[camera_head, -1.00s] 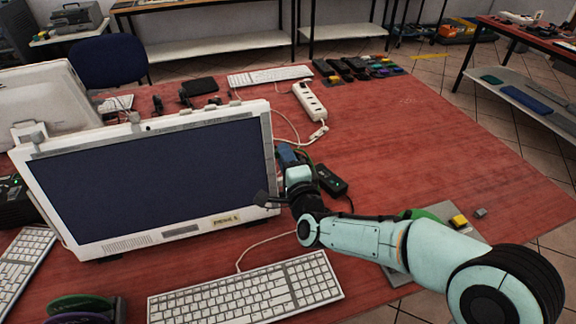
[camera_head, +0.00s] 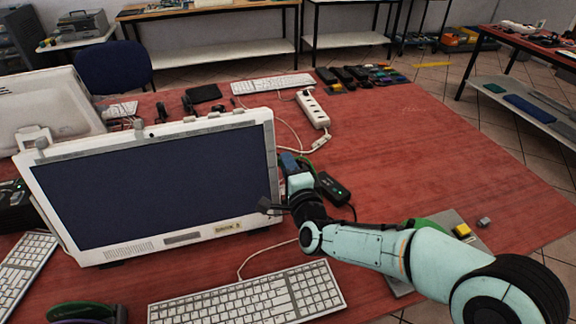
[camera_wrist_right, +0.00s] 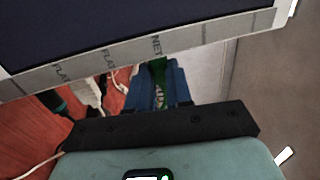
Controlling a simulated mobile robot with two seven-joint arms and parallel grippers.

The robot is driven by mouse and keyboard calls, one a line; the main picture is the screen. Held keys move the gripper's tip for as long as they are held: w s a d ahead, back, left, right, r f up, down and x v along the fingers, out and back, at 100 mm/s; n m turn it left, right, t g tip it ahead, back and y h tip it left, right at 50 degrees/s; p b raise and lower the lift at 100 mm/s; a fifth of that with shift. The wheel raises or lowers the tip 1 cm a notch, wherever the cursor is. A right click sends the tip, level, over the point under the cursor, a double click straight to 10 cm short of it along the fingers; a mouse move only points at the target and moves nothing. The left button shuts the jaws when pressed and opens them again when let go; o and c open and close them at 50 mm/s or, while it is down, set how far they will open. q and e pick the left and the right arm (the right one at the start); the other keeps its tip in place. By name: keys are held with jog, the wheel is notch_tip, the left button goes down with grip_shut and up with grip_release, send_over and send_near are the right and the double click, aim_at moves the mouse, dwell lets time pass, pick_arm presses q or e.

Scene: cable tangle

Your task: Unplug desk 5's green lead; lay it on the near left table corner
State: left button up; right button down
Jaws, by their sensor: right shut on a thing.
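My right gripper (camera_head: 290,162) reaches behind the right edge of the white-framed monitor (camera_head: 150,190), which has a small yellow label too blurred to read surely. In the right wrist view its blue fingers (camera_wrist_right: 160,88) are shut on a green piece (camera_wrist_right: 158,82), which looks like the green lead's plug. The monitor hides the socket side, so I cannot tell whether the plug is seated. My left gripper is not in view. The near left table corner is out of view.
A black box (camera_head: 333,189) with a green light lies right of the gripper. A white power strip (camera_head: 313,108) lies behind. A keyboard (camera_head: 250,297) and a dark green, rounded object (camera_head: 80,312) are in front. The red table (camera_head: 410,150) is clear at right centre.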

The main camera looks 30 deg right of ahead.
jog(key=shift+d, duration=0.2)
jog(key=shift+s+d+b, duration=0.2)
jog(key=shift+d+b, duration=0.35)
jog(key=shift+d, duration=0.15)
jog(key=shift+s+d+b, duration=0.15)
jog(key=shift+d+b, duration=0.4)
jog(key=shift+d, duration=0.15)
jog(key=shift+r, duration=0.1)
